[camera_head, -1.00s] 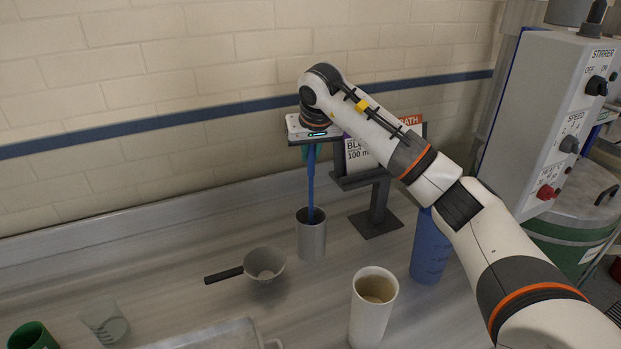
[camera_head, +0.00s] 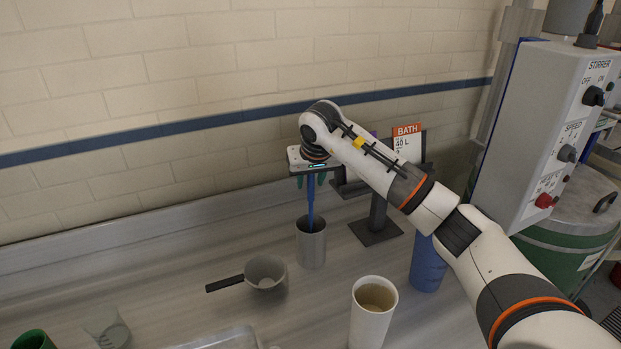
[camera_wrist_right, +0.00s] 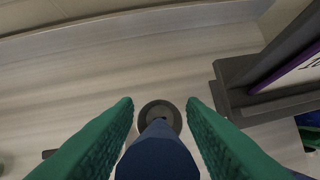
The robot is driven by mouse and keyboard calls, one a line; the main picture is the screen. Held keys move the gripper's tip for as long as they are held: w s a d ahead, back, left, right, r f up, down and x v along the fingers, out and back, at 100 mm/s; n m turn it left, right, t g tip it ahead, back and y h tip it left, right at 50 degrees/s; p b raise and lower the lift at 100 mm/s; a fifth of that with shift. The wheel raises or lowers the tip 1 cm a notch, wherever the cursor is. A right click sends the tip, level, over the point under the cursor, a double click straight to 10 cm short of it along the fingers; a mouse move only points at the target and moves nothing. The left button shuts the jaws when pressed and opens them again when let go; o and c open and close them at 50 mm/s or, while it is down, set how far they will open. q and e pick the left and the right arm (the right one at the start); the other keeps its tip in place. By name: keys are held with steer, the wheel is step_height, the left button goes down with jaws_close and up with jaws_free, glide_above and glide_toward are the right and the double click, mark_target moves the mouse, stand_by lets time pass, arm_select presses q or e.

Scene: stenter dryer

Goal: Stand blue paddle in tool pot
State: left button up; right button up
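The blue paddle (camera_head: 311,207) stands roughly upright with its lower end inside the grey metal tool pot (camera_head: 311,246); the pot hides that end. My right gripper (camera_head: 310,180) is above the pot, pointing down around the paddle's upper part. In the right wrist view, its green fingers (camera_wrist_right: 160,103) are spread, one on each side of the paddle (camera_wrist_right: 157,155), with gaps showing between fingers and paddle. The pot's round mouth (camera_wrist_right: 160,108) shows beyond the paddle. My left gripper is not in view.
A dark sign stand (camera_head: 376,233) is close right of the pot. A grey dipper (camera_head: 265,270) lies left front, a white cup (camera_head: 373,312) in front, and a blue cup (camera_head: 428,265) right. The stirrer control box (camera_head: 555,130) is far right. The back left counter is clear.

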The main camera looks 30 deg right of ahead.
steer(key=b+v, duration=0.2)
steer(key=v, duration=1)
steer(key=shift+b, duration=0.3)
steer(key=shift+r, duration=0.1)
